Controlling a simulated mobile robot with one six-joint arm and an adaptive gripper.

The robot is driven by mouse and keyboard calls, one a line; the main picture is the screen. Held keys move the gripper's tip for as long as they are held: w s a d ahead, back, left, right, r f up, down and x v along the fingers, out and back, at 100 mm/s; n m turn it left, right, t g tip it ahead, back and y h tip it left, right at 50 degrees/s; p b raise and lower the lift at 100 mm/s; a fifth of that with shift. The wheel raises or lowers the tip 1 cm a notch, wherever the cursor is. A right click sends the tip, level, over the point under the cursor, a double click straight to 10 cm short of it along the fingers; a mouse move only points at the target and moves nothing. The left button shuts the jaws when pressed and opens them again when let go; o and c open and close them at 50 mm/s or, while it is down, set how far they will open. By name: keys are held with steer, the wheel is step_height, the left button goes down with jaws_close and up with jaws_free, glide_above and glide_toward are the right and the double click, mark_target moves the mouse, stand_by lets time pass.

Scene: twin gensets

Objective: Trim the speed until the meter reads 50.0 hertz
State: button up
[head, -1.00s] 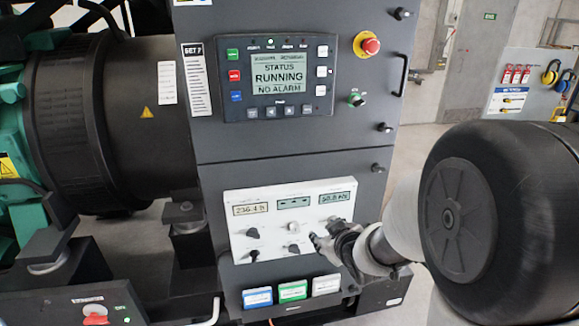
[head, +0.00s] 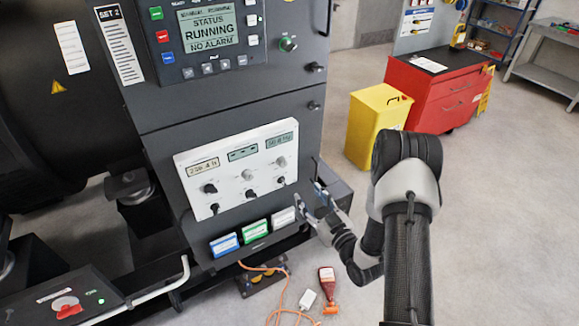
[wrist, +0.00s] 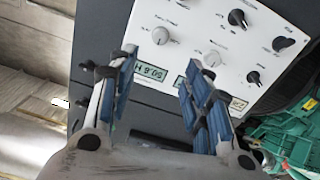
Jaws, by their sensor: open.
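The white control panel (head: 232,181) on the dark cabinet carries several knobs and three small displays. The frequency meter (head: 279,141) at its upper right seems to read about 50.8 Hz; its last digit is blurred. It also shows, upside down, in the wrist view (wrist: 148,68). A light knob (head: 281,161) sits below the meter, with a smaller knob (head: 281,181) under it. The knob labels are too small to read. My gripper (head: 309,198) is open and empty, off the panel's lower right corner. In the wrist view, its blue-padded fingers (wrist: 160,62) are apart before the panel.
A controller screen (head: 209,33) above reads RUNNING, NO ALARM. Blue, green and white boxes (head: 255,231) sit below the panel. A yellow bin (head: 377,125) and red tool cabinet (head: 430,93) stand right, with open floor around.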

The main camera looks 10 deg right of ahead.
mark_target(284, 164)
steer(key=x, duration=1.5)
steer(key=shift+w+a, duration=0.15)
steer(key=shift+w, duration=0.05)
steer(key=c, duration=1.1)
